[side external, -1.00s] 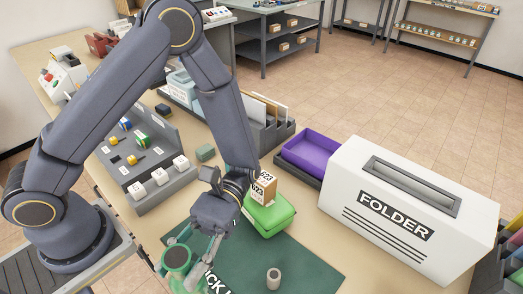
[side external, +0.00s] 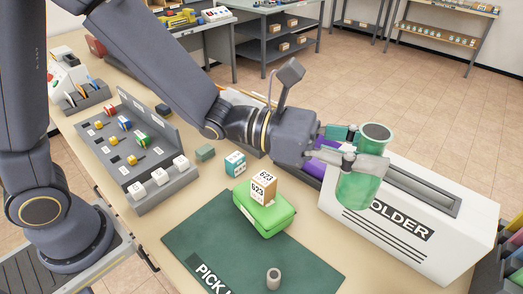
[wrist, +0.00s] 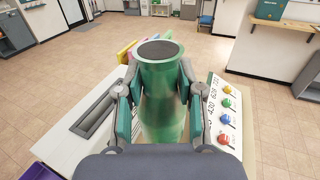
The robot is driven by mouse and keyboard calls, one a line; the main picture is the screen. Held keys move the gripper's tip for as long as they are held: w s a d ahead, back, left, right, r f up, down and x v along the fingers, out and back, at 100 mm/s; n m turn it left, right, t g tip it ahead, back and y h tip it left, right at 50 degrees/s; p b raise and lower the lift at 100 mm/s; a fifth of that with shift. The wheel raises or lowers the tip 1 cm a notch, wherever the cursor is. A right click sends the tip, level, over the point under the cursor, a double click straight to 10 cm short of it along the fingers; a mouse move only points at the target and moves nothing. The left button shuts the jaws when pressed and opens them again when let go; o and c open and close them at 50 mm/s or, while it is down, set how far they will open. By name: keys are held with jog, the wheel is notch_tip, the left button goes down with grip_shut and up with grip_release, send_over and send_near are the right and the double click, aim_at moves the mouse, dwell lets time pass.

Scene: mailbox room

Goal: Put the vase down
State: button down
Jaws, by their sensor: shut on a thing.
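The green vase (side external: 357,188) has a flared rim and a dark mouth, and it also fills the middle of the wrist view (wrist: 162,95). My gripper (side external: 362,150) is shut around its upper part, with a finger on each side. The vase is roughly upright and in the air at the right, overlapping the white FOLDER machine (side external: 440,228) in the side view. I cannot tell the exact gap between the vase and the machine. The dark green mat (side external: 215,240) lies at the table's front.
A green case (side external: 264,222) carries a box marked 623 (side external: 263,186). A small grey cylinder (side external: 273,279) stands on the mat. A teal box (side external: 235,163) and a purple tray (side external: 312,166) are behind. A panel with coloured knobs (wrist: 228,108) is right of the vase in the wrist view.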

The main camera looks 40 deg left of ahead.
notch_tip(320, 180, down, 25)
jog(key=shift+r, duration=0.1)
dwell(0.6)
dwell(0.4)
jog(key=c, duration=0.7)
grip_release()
jog(key=shift+o, duration=0.2)
jog(key=shift+a, duration=0.1)
